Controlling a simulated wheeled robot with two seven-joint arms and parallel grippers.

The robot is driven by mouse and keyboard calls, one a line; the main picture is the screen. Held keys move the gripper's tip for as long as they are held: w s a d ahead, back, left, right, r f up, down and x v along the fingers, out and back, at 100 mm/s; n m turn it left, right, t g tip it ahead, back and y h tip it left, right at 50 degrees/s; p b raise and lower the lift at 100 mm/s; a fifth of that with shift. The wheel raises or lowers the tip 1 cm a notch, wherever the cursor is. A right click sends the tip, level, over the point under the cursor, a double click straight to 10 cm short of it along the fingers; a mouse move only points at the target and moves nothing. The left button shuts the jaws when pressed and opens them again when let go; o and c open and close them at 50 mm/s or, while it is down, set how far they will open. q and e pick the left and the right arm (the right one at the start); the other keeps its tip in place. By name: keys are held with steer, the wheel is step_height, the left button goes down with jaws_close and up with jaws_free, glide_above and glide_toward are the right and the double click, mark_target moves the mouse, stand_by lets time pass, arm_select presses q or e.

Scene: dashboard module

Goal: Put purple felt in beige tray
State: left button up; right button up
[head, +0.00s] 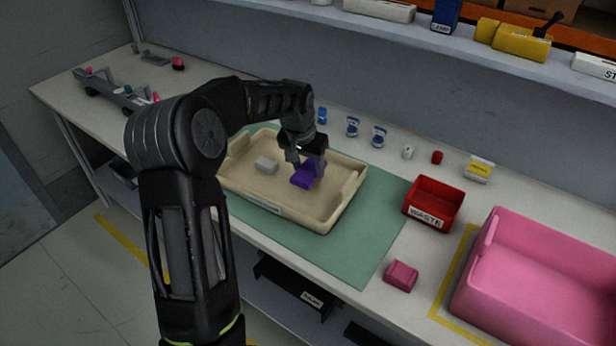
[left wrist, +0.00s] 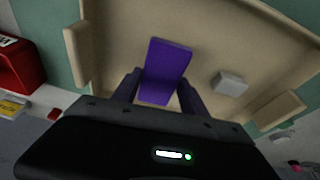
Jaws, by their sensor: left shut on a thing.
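The purple felt (head: 304,176) is a small flat purple block, held by my left gripper (head: 305,165) over the beige tray (head: 324,213). In the left wrist view the purple felt (left wrist: 167,70) sits between the two fingers of my left gripper (left wrist: 158,92), with the tray floor (left wrist: 117,40) behind it. I cannot tell whether the felt touches the tray floor. A light grey block (head: 266,165) lies in the tray to the left of the felt. My right gripper does not show.
The tray stands on a green mat (head: 372,232). To the right are a red waste bin (head: 434,203), a pink block (head: 401,276) and a large pink bin (head: 540,285). Several small bottles and caps stand behind the tray. A shelf (head: 440,45) runs along the back.

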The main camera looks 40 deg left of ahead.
mark_target(307, 172)
arm_select(q)
steer(key=shift+f, duration=2)
steer(key=shift+f, duration=0.25)
steer(key=o, duration=1.3)
steer(key=shift+r, duration=0.1)
steer(key=shift+r, duration=0.15)
steer(key=shift+s+r, duration=0.1)
steer(key=shift+r, duration=0.4)
steer(key=b+v, duration=0.1)
steer(key=v, duration=1)
steer(key=shift+s, duration=0.1)
